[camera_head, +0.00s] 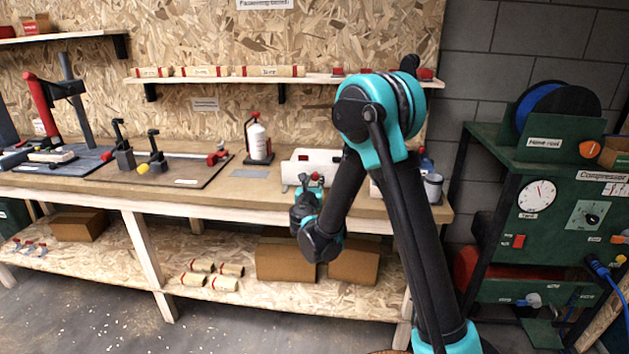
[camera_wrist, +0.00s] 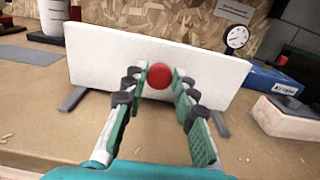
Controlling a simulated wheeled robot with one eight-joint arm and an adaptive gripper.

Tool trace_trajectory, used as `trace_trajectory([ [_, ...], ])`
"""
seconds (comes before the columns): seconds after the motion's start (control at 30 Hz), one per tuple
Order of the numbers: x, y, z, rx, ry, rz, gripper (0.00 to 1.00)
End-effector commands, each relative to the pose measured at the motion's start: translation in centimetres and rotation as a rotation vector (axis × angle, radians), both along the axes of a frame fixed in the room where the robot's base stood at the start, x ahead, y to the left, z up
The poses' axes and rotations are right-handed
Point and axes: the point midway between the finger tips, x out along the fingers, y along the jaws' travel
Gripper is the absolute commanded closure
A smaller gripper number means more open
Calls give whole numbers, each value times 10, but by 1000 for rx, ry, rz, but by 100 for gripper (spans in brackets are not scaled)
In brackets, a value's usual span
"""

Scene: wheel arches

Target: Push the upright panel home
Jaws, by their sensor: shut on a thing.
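The upright white panel (camera_wrist: 95,60) stands on the bench on dark grey feet, facing my wrist camera. It also shows in the head view (camera_head: 294,170), partly hidden by my arm. A round red knob (camera_wrist: 160,77) sits on the panel's front, near its middle. My gripper (camera_wrist: 159,80) has its green fingers on either side of the knob and is shut on it. In the head view, my gripper (camera_head: 311,181) is small in front of the panel. Whether the panel's back touches anything is hidden.
On the bench (camera_wrist: 60,115), a pale block (camera_wrist: 290,118), a blue box (camera_wrist: 276,80) and a dial gauge (camera_wrist: 236,37) stand right of the panel. A white bottle (camera_head: 257,140) stands to its left. The bench in front is mostly clear.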

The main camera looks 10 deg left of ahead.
Motion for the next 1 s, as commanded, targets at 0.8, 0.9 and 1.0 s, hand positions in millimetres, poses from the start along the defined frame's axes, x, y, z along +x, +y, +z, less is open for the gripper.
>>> trace_trajectory([
  [0.8, 45, -2, 0, 1, -1, -1, 100],
  [0.9, 45, -1, 0, 0, -1, -1, 100],
  [1.0, 45, -1, 0, 0, -1, -1, 100],
])
